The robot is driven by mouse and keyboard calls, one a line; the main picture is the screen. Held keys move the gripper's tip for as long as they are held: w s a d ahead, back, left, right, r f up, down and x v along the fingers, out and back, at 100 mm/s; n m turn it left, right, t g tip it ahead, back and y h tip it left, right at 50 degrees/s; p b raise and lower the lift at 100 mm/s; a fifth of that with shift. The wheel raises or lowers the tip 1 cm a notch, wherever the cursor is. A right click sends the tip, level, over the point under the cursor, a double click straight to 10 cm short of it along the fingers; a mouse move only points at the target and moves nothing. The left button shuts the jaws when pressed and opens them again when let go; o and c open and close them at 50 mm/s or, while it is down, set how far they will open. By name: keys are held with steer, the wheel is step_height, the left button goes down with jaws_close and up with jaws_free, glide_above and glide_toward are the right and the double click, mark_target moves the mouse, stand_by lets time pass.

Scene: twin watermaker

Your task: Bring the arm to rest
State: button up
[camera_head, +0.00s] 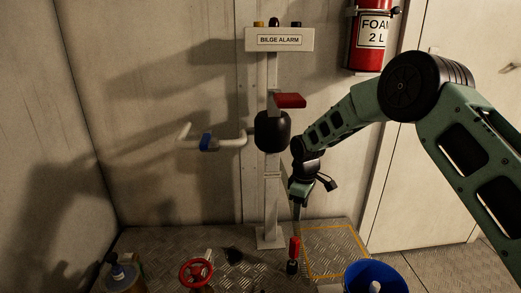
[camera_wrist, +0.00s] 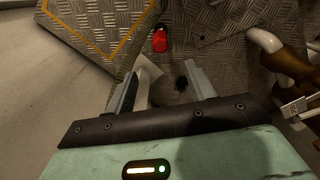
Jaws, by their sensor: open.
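My arm reaches in from the right in the head view and bends down beside the bilge alarm post (camera_head: 272,195). My gripper (camera_head: 298,207) hangs just right of that post, pointing down, above the deck plates. In the wrist view my gripper (camera_wrist: 160,78) has its two fingers well apart. It is open, and I see nothing held between them. A pale strip shows behind the left finger; I cannot tell whether anything touches it.
A red-handled lever (camera_head: 294,248) stands below my gripper. A white pipe (camera_head: 225,143) juts left of the post. A fire extinguisher (camera_head: 372,38) hangs upper right. A yellow-outlined deck patch (camera_head: 335,250) looks clear.

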steer(key=s+d+r+m+t, duration=0.1)
steer(key=s+d+r+m, duration=0.5)
steer(key=s+d+r, duration=0.5)
steer(key=s+d+r+m+t, duration=0.1)
steer(key=s+d+r+m, duration=0.15)
steer(key=s, duration=0.55)
steer(key=s+d+r+m, duration=0.1)
steer(key=s+r+m, duration=0.15)
steer(key=s, duration=0.65)
steer(key=s+a+r+n+g, duration=0.1)
steer(key=s+a+n, duration=0.3)
steer(key=s+a, duration=0.4)
steer(key=s+a+n+g, duration=0.1)
steer(key=s+a+n, duration=0.2)
steer(key=s+a, duration=0.5)
step_height(320, 180, up, 24)
steer(key=w+a+p, duration=0.2)
steer(key=p, duration=2.1)
steer(key=shift+w+f+y, duration=0.2)
steer(key=shift+f+y, duration=0.05)
steer(key=shift+y, duration=0.05)
